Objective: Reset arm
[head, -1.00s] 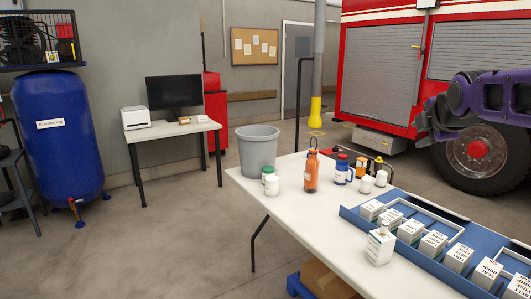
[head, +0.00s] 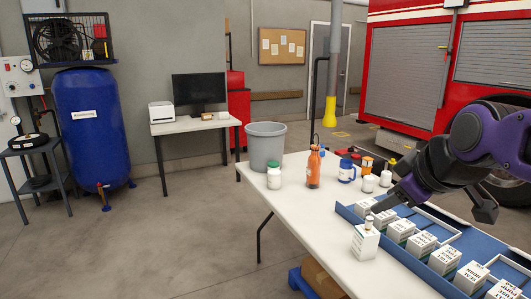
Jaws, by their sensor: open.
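My gripper (head: 387,202) hangs at the right, above the left end of the blue tray (head: 350,212) on the white table. It is open, and I see nothing held in it. My purple and dark grey arm reaches in from the right edge. It covers part of the tray's back and part of the fire truck. The gap between the fingertips is hard to make out.
Several white boxes stand in the tray. An orange bottle (head: 314,167), a white jar (head: 274,176), a blue mug (head: 346,171) and a grey bin (head: 265,146) are farther back. The table's front left is clear.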

